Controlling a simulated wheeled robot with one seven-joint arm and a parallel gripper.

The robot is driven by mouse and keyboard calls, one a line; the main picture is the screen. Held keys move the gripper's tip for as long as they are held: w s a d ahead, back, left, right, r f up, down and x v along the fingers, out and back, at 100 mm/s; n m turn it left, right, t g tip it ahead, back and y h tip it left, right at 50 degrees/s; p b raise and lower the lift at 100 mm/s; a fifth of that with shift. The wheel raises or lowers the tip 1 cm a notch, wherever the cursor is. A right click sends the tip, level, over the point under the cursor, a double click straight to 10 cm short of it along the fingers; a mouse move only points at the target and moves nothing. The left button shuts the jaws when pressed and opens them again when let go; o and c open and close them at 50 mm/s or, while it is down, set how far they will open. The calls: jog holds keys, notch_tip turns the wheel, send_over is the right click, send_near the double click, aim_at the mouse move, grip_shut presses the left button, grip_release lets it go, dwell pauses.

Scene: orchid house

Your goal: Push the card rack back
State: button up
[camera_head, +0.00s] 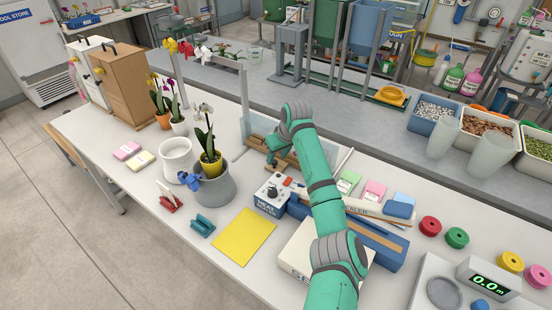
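A low brown wooden piece (288,161), which looks like the card rack, is on the bench near the middle, partly hidden by my arm. No cards can be made out in it. My gripper (272,150) is low at its near side, pointing down. It looks very close to the wood, but I cannot tell whether it touches. The fingers are small and partly covered by my own wrist, so their opening is unclear.
A yellow sheet (243,236) lies in front. Green (348,181) and pink (374,190) packets lie to the right.

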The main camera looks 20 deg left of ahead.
jog(key=v, duration=0.8)
jog(key=shift+r, duration=0.4)
jog(key=shift+d, duration=0.1)
